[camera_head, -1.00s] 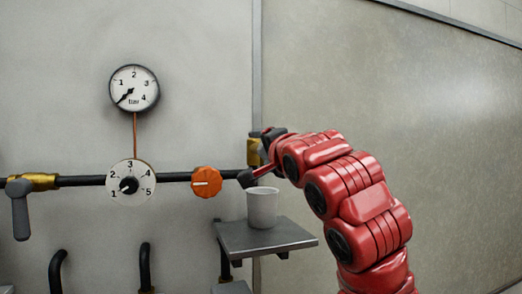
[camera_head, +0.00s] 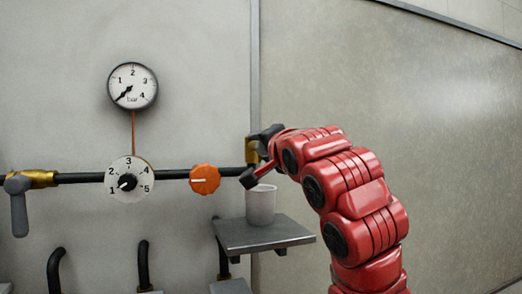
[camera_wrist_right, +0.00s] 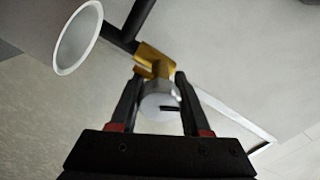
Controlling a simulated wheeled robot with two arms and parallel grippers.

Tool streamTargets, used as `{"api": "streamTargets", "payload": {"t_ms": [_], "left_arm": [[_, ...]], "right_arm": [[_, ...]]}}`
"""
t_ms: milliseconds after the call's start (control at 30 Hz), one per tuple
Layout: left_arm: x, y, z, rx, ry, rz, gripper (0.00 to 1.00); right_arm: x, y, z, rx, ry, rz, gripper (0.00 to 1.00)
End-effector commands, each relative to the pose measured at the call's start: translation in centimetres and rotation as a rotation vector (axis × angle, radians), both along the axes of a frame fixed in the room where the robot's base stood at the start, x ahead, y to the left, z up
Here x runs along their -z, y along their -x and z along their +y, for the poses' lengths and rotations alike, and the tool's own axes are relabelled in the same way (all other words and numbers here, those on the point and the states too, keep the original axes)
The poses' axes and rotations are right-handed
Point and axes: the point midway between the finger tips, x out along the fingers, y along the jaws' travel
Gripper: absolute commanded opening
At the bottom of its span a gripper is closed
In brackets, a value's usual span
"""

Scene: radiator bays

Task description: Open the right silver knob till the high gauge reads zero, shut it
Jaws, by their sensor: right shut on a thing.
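The high gauge (camera_head: 132,86) is the round white dial at the upper left in the head view. Its needle points down-left, at or close to the zero end. My right gripper (camera_head: 258,157) is at the brass valve (camera_head: 251,150) at the right end of the pipe. In the right wrist view, the silver knob (camera_wrist_right: 160,104), with a dark slot in its face, sits between the two fingers of my right gripper (camera_wrist_right: 158,100), which is shut on it. The knob is hidden in the head view. My left gripper is out of view.
A white cup (camera_head: 261,206) stands on a grey shelf (camera_head: 240,240) just below the valve. An orange knob (camera_head: 204,179), a numbered white dial (camera_head: 129,179) and a grey lever (camera_head: 19,212) sit along the black pipe (camera_head: 80,178).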

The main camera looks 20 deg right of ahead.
Motion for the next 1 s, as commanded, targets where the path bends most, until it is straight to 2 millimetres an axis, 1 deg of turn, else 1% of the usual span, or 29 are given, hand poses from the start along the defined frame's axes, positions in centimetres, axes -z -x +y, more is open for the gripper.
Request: {"api": "streamTargets", "payload": {"t_ms": [33,300,800,1000], "left_arm": [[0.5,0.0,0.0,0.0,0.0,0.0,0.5],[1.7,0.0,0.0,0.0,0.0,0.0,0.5],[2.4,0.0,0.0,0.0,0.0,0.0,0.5],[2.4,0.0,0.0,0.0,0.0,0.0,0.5]], "right_arm": [[0.3,0.0,0.2,-0.003,0.03,0.0,0.0],[0.2,0.0,0.1,-0.002,0.271,-0.009,0.0],[0.1,0.0,0.1,-0.001,0.739,-0.024,0.0],[0.1,0.0,0.1,-0.001,0.893,-0.03,0.0]]}}
